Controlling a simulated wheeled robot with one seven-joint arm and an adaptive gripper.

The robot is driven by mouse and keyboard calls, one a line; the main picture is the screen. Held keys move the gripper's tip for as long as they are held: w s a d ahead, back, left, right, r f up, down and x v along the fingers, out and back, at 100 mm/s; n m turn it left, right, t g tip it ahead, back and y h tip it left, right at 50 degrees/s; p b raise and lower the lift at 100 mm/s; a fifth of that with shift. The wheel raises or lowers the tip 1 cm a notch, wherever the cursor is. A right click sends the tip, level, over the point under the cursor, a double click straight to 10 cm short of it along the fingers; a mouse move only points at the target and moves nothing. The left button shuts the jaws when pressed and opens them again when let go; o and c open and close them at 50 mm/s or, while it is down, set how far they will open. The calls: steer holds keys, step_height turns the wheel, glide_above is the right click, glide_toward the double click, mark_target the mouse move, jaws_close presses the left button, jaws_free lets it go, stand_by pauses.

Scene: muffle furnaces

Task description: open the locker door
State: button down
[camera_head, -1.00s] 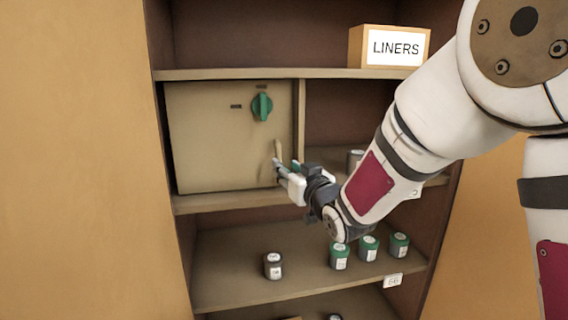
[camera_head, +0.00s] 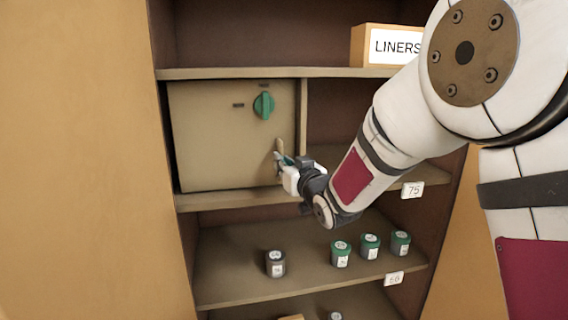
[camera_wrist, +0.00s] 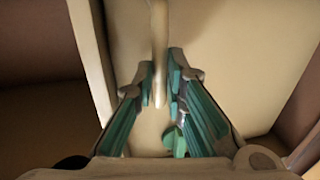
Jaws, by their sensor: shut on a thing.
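The tan locker door (camera_head: 215,140) fills the left compartment of the middle shelf and looks shut. A green knob (camera_head: 264,105) sits upright near its upper right, and a thin tan upright handle (camera_head: 279,147) is below the knob. My gripper (camera_head: 281,161) is at the lower part of the handle, coming from the right. In the wrist view, the handle (camera_wrist: 160,50) runs between the two fingers of my gripper (camera_wrist: 161,85), which are shut on it. The knob also shows low in the wrist view (camera_wrist: 174,141), partly behind the right finger.
A LINERS box (camera_head: 390,46) stands on the upper shelf. Below the locker, a shelf (camera_head: 225,285) bears a dark jar (camera_head: 276,264) and several green-lidded jars (camera_head: 341,254). A divider (camera_head: 302,120) borders the door on the right. A tan panel (camera_head: 80,160) stands at left.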

steer(key=s+a+p, duration=0.1)
steer(key=s+p, duration=0.2)
steer(key=s, duration=0.8)
steer(key=shift+s+a, duration=0.25)
steer(key=shift+a, duration=0.15)
steer(key=shift+r, duration=0.1)
steer(key=c, duration=1.6)
jaws_free()
steer(key=shift+a, duration=0.15)
steer(key=shift+c, duration=0.2)
steer(key=shift+d, duration=0.25)
